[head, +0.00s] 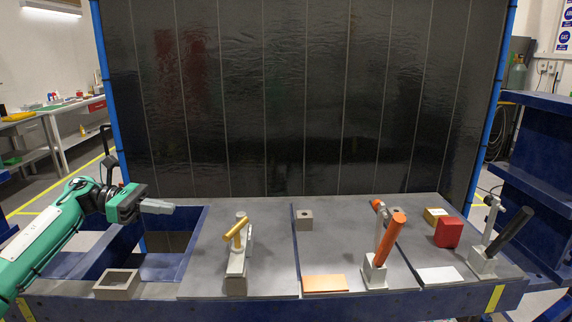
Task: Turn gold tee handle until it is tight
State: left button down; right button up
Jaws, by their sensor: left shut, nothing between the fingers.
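The gold tee handle (236,229) is a short gold bar, tilted, at the top of a grey metal clamp (237,264) on the left grey plate of the bench. My left gripper (170,207) is shut and empty. It is above the open bay at the bench's left end, left of the gold handle and clearly apart from it, with its fingers pointing right. My right gripper is not in view.
A hollow grey block (118,285) sits at the front left. To the right are a small grey block (304,220), an orange-handled clamp (389,242), a red block (448,232) and a black-handled clamp (507,238). A dark curtain (290,95) hangs behind the bench.

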aim_at(237, 248)
jog(key=k, duration=0.9)
